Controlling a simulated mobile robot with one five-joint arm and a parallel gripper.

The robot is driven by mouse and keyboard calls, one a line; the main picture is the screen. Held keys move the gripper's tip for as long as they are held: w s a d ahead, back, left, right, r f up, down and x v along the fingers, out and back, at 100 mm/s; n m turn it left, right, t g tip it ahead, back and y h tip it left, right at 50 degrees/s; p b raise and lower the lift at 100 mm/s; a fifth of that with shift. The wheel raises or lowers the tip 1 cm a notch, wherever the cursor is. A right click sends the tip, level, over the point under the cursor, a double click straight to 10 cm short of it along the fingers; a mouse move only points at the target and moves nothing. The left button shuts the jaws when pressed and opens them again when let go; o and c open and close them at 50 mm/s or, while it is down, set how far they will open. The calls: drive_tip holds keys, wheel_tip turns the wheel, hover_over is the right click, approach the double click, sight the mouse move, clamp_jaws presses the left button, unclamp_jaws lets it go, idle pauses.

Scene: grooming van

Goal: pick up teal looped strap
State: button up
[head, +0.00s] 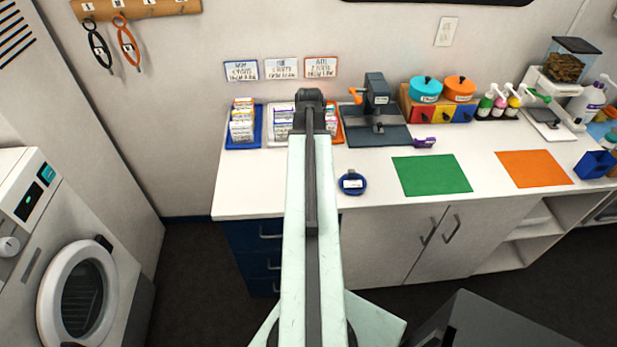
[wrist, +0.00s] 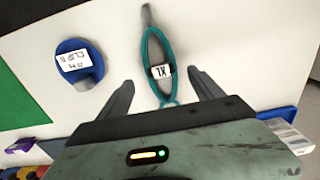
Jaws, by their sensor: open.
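The teal looped strap (wrist: 146,46) lies on the white counter in the wrist view, a narrow loop with a white XL label on a dark band and a grey end at the top. My gripper (wrist: 160,79) is open. Its two fingers stand on either side of the strap's lower part, with the label just beyond and between the tips. I see no contact, and the height above the counter is hard to tell. In the head view my arm covers the strap and my fingers are hidden.
A blue round object with a label (head: 352,183) is close beside the strap; it also shows in the wrist view (wrist: 90,55). A blue tray of packets (head: 243,145), a green mat (head: 431,174) and a grey stand (head: 376,105) are nearby. Black and orange straps hang on a wall rack (head: 145,9).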

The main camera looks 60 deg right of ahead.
drive_tip(key=f+b, duration=0.4)
drive_tip(key=shift+w+f, duration=0.2)
drive_tip(key=shift+f, duration=0.2)
drive_tip(key=shift+r, duration=0.15)
drive_tip(key=c, duration=1.6)
drive_tip(key=shift+o, duration=0.2)
drive_tip(key=shift+r, duration=0.1)
wheel_tip(320, 180, up, 10)
drive_tip(key=p, duration=1)
